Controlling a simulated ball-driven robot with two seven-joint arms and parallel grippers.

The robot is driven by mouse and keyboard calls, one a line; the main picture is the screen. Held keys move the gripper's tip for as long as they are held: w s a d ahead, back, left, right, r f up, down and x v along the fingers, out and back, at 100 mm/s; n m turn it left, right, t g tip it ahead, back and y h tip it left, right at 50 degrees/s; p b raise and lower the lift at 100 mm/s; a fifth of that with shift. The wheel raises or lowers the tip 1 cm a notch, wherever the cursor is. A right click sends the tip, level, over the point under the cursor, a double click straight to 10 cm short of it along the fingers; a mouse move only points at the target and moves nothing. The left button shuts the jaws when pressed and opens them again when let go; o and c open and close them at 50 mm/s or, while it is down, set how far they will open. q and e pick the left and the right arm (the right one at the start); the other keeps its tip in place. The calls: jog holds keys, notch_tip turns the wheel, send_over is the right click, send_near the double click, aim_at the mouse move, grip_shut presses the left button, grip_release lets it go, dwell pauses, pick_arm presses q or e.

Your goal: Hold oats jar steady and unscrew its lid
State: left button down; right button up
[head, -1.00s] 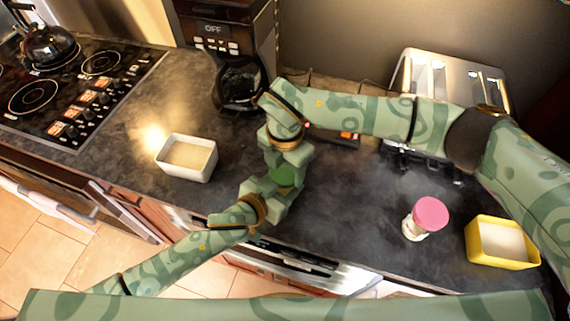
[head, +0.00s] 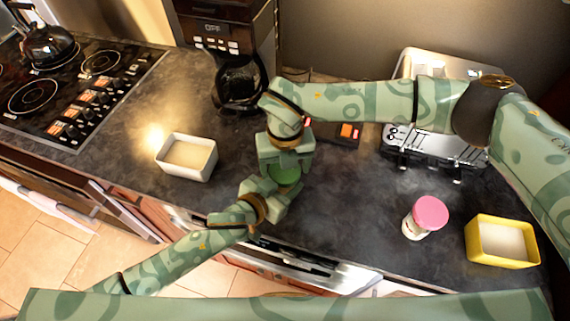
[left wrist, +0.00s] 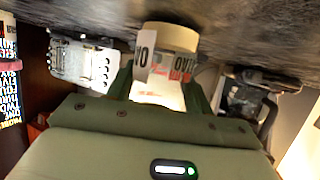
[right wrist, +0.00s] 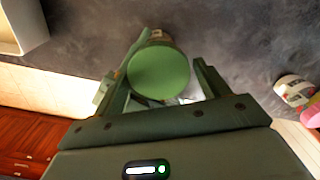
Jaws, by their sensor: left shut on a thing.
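The oats jar has a green lid (head: 286,175) and stands at the counter's front edge, partly hidden by my grippers. My left gripper (head: 272,198) is shut on the jar's body, which shows in the left wrist view as a pale cylinder (left wrist: 172,37) with a printed label. My right gripper (head: 285,170) is above the jar. In the right wrist view the green lid (right wrist: 158,73) lies between its open fingers, close to the left finger and with a gap to the right finger. The lid appears to sit on the jar.
A jar with a pink lid (head: 431,214) and a yellow container (head: 503,262) stand to the right. A white container (head: 205,170) stands to the left. A coffee maker (head: 240,80) and a dark-plated grill (head: 430,150) are behind. The counter between is clear.

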jog(key=shift+o, duration=0.2)
notch_tip(320, 180, up, 5)
jog(key=shift+f, duration=0.2)
jog(key=shift+w+a+r+m, duration=0.1)
jog(key=shift+w+r+m, duration=0.05)
jog(key=shift+r+m, duration=0.35)
jog(key=shift+w+a+r+m, duration=0.1)
jog(key=shift+w+r+m, duration=0.05)
jog(key=shift+r+m, duration=0.3)
jog(key=m, duration=0.2)
jog(key=r+m, duration=0.1)
jog(key=m, duration=0.1)
jog(key=shift+s+r, duration=0.1)
jog(key=shift+r, duration=0.05)
jog(key=m, duration=0.3)
jog(key=shift+s+d+r, duration=0.1)
jog(key=shift+s+r, duration=0.05)
jog(key=shift+f+m, duration=0.2)
jog(key=shift+m, duration=0.25)
notch_tip(320, 180, down, 8)
jog(key=shift+r, duration=0.15)
